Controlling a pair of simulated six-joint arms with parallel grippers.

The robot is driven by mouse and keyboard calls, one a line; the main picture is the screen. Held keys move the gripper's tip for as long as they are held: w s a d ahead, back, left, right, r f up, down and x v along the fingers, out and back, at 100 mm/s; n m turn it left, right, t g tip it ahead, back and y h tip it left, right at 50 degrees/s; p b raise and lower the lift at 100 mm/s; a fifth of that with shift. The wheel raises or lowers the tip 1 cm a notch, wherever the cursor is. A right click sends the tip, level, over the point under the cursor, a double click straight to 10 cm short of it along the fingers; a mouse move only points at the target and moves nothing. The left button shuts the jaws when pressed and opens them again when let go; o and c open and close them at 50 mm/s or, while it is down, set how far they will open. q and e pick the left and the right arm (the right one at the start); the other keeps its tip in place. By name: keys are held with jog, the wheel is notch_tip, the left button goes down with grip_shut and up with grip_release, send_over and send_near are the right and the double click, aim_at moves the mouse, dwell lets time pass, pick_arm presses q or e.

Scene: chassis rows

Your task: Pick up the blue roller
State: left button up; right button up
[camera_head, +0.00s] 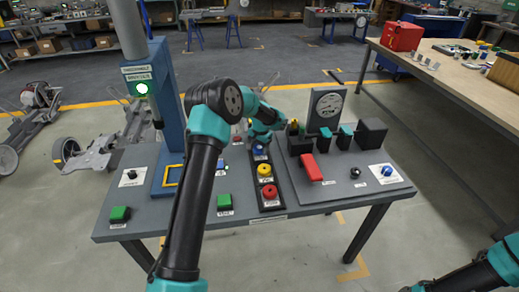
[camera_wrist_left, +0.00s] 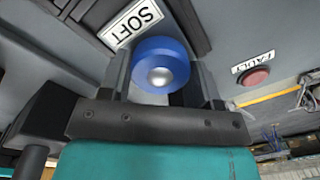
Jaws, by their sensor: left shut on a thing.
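The blue roller (camera_head: 259,149) is at the far end of a dark strip on the workbench, beyond a yellow roller (camera_head: 264,169) and a red roller (camera_head: 269,190). In the left wrist view the blue roller (camera_wrist_left: 160,65) has a silver centre and lies between the fingers, near a "SOFT" label (camera_wrist_left: 131,22). My left gripper (camera_head: 261,139) is above the far end of the strip, shut on the blue roller. It also shows in the left wrist view (camera_wrist_left: 162,88). Whether the roller is clear of its seat I cannot tell. My right gripper is out of view.
The grey workbench (camera_head: 235,235) carries a blue frame (camera_head: 170,100) at left, green buttons (camera_head: 120,214), and a red block (camera_head: 311,168) with dark blocks at right. A round gauge panel (camera_head: 327,105) stands behind. A red "FAULT" button (camera_wrist_left: 256,77) is near the gripper.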

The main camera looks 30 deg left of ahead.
aim_at(259, 148)
pick_arm(q)
jog(key=shift+r, duration=1.6)
jog(key=shift+s+d+r, duration=0.15)
jog(key=shift+s+r, duration=0.05)
jog(key=s+d, duration=0.2)
jog(key=s, duration=0.2)
jog(key=s+d+r, duration=0.1)
jog(key=s+d, duration=0.2)
jog(key=s, duration=0.2)
jog(key=s+d, duration=0.3)
jog(key=s, duration=0.1)
jog(key=shift+s+r, duration=0.15)
jog(key=shift+r, duration=0.05)
